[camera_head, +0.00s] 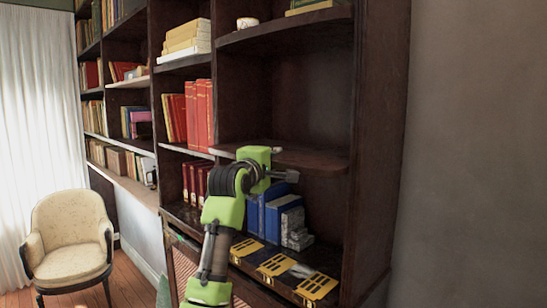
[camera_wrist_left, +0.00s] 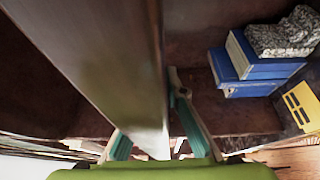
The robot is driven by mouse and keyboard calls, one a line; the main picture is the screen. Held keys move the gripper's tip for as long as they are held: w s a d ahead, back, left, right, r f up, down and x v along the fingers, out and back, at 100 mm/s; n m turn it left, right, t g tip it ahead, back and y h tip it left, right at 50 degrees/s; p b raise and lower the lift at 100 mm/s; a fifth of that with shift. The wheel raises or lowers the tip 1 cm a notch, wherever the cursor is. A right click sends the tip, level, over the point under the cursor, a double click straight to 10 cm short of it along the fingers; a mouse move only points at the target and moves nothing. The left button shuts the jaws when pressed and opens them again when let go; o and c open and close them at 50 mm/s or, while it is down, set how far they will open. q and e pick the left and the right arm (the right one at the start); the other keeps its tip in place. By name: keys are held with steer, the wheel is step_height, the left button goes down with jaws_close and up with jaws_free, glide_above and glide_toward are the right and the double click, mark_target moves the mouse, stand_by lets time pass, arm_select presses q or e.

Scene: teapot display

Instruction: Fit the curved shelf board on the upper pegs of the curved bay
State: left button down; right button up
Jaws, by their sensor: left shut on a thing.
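The dark curved shelf board (camera_head: 318,159) lies across the curved bay, roughly level, between the shelf above and the bottom shelf. My left gripper (camera_head: 287,175) is at its front edge. In the left wrist view, the board (camera_wrist_left: 110,45) runs edge-on between the fingers of my left gripper (camera_wrist_left: 148,115), which is shut on it. The pegs are hidden, so I cannot tell whether the board rests on them. My right gripper is out of view.
Blue books (camera_head: 273,212) and a grey stone-like block (camera_head: 294,228) stand under the board. Yellow pieces (camera_head: 275,264) lie along the bottom front. Red books (camera_head: 200,112) fill the bay to the left. The space directly above the board is empty. An armchair (camera_head: 68,238) stands at far left.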

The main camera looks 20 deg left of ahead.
mark_target(285, 151)
arm_select(q)
steer(key=shift+w+d+r+p, duration=0.15)
steer(key=shift+w+d, duration=0.1)
steer(key=shift+w, duration=0.35)
steer(key=shift+w+d+r+p, duration=0.15)
steer(key=shift+w+d, duration=0.15)
steer(key=shift+w, duration=0.3)
steer(key=shift+w+d+r+p, duration=0.15)
steer(key=shift+w+d, duration=0.1)
steer(key=shift+w, duration=0.35)
steer(key=c, duration=2)
jaws_free()
steer(key=shift+f, duration=0.1)
steer(key=shift+o, duration=0.2)
steer(key=shift+s, duration=0.15)
steer(key=shift+f, duration=0.4)
steer(key=s, duration=1.2)
steer(key=shift+d+r, duration=0.15)
steer(key=shift+r, duration=0.05)
